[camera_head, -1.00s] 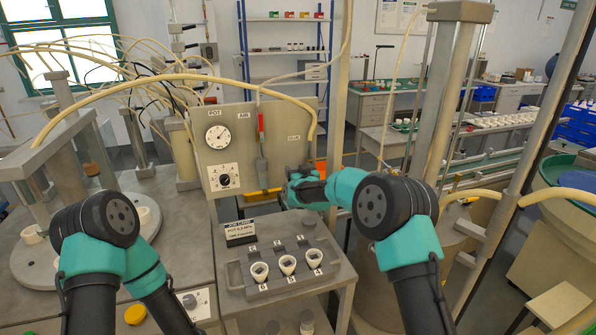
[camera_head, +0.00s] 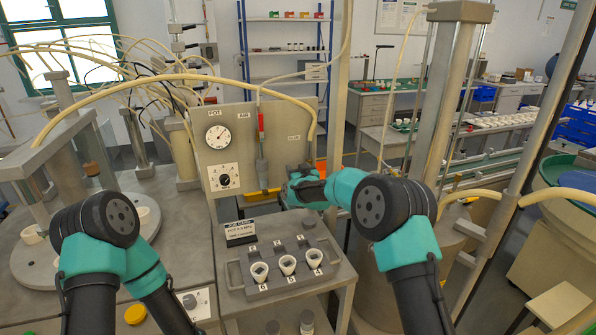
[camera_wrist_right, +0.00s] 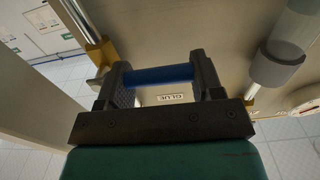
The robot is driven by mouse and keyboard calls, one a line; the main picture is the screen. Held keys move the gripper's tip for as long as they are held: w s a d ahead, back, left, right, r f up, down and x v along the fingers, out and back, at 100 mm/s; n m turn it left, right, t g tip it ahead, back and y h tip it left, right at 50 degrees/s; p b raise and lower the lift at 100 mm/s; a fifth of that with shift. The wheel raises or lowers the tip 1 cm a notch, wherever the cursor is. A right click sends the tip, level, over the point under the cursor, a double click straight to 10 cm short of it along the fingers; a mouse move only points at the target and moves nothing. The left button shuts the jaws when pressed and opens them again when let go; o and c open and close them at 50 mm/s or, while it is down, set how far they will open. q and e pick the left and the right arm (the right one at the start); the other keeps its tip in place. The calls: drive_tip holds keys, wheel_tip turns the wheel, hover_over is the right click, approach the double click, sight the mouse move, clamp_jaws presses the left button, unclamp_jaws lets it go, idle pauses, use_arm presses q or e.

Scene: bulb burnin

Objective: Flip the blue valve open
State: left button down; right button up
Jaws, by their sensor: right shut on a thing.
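The blue valve handle (camera_wrist_right: 158,76) shows in the right wrist view as a short blue bar across the space between the fingers. My right gripper (camera_wrist_right: 160,80) is shut on it, with one dark finger at each end of the visible bar. The grey panel (camera_wrist_right: 205,55) with an upside-down GLUE label lies just behind. In the head view my right gripper (camera_head: 290,192) is at the panel's lower right, and it hides the valve there. My left arm shows at the left, but its gripper is out of the picture.
A grey cylinder with a red-tipped stem (camera_head: 262,165) hangs left of my right gripper.

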drive_tip(key=shift+r+m, duration=0.35)
drive_tip(key=shift+m, duration=0.45)
drive_tip(key=o, duration=1)
drive_tip(key=shift+s+d, duration=0.1)
drive_tip(key=shift+s, duration=0.05)
drive_tip(key=v, duration=1.7)
drive_tip(key=shift+o, duration=1.4)
drive_tip(key=shift+s+f+n, duration=0.25)
drive_tip(key=shift+s+n, duration=0.05)
drive_tip(key=shift+s, duration=0.2)
